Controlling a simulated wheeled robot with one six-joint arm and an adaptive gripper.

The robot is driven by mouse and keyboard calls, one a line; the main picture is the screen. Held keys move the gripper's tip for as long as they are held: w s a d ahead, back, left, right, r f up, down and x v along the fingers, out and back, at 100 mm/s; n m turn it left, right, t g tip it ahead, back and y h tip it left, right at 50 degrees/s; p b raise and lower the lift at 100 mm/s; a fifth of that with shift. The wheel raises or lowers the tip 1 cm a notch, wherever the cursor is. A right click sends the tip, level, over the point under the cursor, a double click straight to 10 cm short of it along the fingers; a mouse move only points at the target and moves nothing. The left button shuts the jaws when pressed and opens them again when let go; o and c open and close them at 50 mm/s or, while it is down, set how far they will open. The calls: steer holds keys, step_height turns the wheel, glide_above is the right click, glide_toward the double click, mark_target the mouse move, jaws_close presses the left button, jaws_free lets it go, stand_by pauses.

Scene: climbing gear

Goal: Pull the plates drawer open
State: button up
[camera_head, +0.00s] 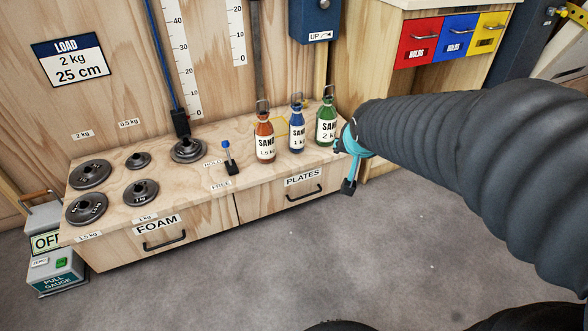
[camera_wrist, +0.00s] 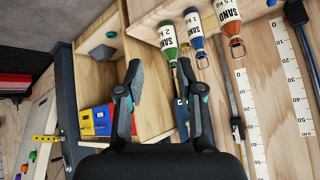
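The plates drawer (camera_head: 275,205) is the right-hand drawer in the front of the wooden bench, below the label PLATES. It looks shut, its front level with the foam drawer (camera_head: 190,234) beside it. Its dark bar handle (camera_head: 304,193) is clear in the head view. My gripper (camera_head: 350,166) is up and to the right of the handle, apart from it, by the bench's right end. In the wrist view my gripper (camera_wrist: 160,66) is open with nothing between its fingers. I cannot make out the drawer handle in the wrist view.
Red, blue and green sand bottles (camera_head: 265,138) stand on the bench top above the drawer, the green one (camera_head: 326,123) close to my gripper. A small blue-knobbed lever (camera_head: 229,158) and several round weights (camera_head: 90,174) are farther left. The floor (camera_head: 350,250) before the drawer is clear.

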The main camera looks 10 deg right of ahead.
mark_target(302, 197)
steer(key=w+d+f+m+t+y+b, duration=0.1)
steer(key=w+f+m+t+y+b, duration=0.25)
steer(key=w+f, duration=1.85)
step_height(302, 197, down, 27)
steer(key=s+a+m+t+y+b, duration=0.2)
steer(key=s+m+t, duration=0.1)
steer(key=m, duration=0.4)
steer(key=b+x, duration=0.1)
steer(key=x, duration=1.2)
steer(key=shift+w+a, duration=0.25)
steer(key=shift+w, duration=0.05)
jaws_close()
